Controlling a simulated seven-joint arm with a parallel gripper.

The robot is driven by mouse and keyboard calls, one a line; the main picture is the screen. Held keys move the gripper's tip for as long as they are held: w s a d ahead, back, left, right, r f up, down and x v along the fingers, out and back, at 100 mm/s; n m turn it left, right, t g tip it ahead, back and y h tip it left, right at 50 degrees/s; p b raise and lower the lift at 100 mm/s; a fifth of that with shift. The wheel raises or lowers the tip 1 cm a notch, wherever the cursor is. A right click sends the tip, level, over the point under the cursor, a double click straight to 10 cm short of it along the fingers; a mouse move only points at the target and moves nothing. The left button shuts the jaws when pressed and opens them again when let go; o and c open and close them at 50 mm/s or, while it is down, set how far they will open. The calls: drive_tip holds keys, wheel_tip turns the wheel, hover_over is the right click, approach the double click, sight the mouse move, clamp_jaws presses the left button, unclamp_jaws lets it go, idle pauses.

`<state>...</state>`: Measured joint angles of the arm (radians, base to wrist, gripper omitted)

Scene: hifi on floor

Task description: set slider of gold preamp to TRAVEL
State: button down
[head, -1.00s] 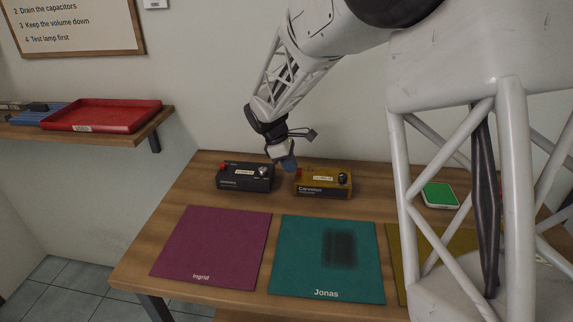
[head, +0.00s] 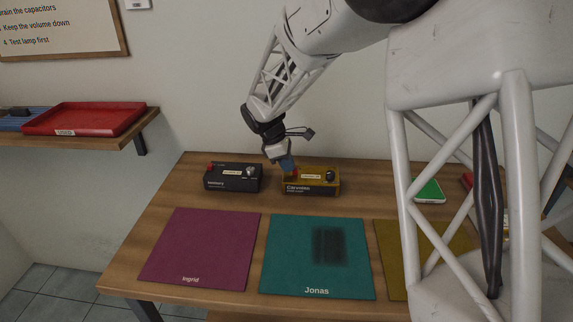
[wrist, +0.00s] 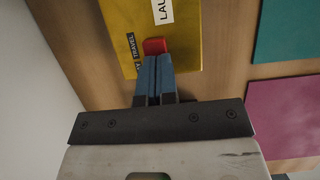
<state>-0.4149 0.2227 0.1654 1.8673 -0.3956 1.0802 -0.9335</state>
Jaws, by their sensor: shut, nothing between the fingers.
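The gold preamp (head: 318,188) stands on the table, in the middle of the head view. In the wrist view the preamp (wrist: 183,25) fills the top, with a red slider knob (wrist: 154,46) on its face. A dark label reading TRAVEL (wrist: 131,46) lies just left of the knob. A second dark label (wrist: 138,70), partly hidden, ends in Y. My gripper (wrist: 154,57) is shut and empty, its blue fingertips right at the red knob; I cannot tell whether they touch. In the head view my gripper (head: 288,168) is at the preamp's left end and hides the knob partly.
A black device (head: 232,180) with a red knob stands left of the preamp. Purple (head: 200,245), teal (head: 290,250) and olive (head: 395,260) mats lie in front. A green-topped item (head: 429,190) is at right. A red tray (head: 85,120) sits on the wall shelf.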

drive_tip(key=shift+a, duration=0.65)
drive_tip(key=a, duration=0.3)
drive_tip(key=shift+r, duration=0.15)
drive_tip(key=v, duration=0.9)
drive_tip(key=shift+r, duration=0.35)
